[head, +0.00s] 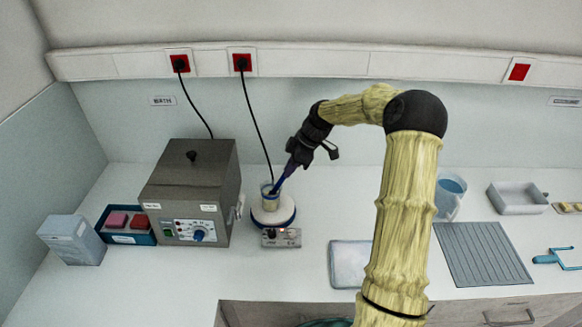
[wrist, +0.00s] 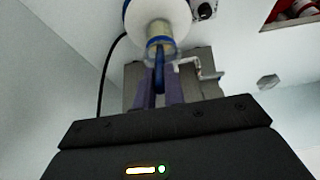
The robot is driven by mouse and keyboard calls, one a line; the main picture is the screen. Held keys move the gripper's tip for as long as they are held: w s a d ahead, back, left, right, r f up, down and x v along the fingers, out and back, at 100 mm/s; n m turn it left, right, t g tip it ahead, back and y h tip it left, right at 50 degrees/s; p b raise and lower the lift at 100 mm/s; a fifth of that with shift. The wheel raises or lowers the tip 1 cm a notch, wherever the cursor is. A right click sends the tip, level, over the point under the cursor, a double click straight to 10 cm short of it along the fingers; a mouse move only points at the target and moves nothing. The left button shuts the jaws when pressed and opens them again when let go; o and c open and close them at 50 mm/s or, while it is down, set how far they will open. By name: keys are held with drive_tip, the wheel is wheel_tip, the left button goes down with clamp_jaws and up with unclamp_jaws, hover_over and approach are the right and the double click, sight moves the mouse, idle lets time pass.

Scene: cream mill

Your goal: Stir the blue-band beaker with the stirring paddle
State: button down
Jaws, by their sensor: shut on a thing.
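The blue-band beaker (head: 268,198) stands on the round white top of a stirrer plate (head: 273,215), at the right of the grey bath. In the wrist view the beaker (wrist: 159,44) shows beyond my fingers with a blue band around it. My gripper (head: 288,172) is above and slightly right of the beaker, tilted down toward it. It is shut on the blue stirring paddle (wrist: 159,70), whose far end reaches to the beaker's mouth. The paddle's tip is hidden, so I cannot tell how deep it sits.
The grey bath box (head: 190,190) with a dial stands close on the left. A black cord hangs behind the beaker. A blue tray (head: 127,240) with red blocks is farther left. A jug (head: 449,195), a metal tray (head: 515,198) and a ribbed mat (head: 482,254) lie right.

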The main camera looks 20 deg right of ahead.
drive_tip(key=shift+s+a, duration=0.1)
drive_tip(key=shift+r, duration=0.2)
drive_tip(key=shift+r+p, duration=3.4)
drive_tip(key=shift+r, duration=1.4)
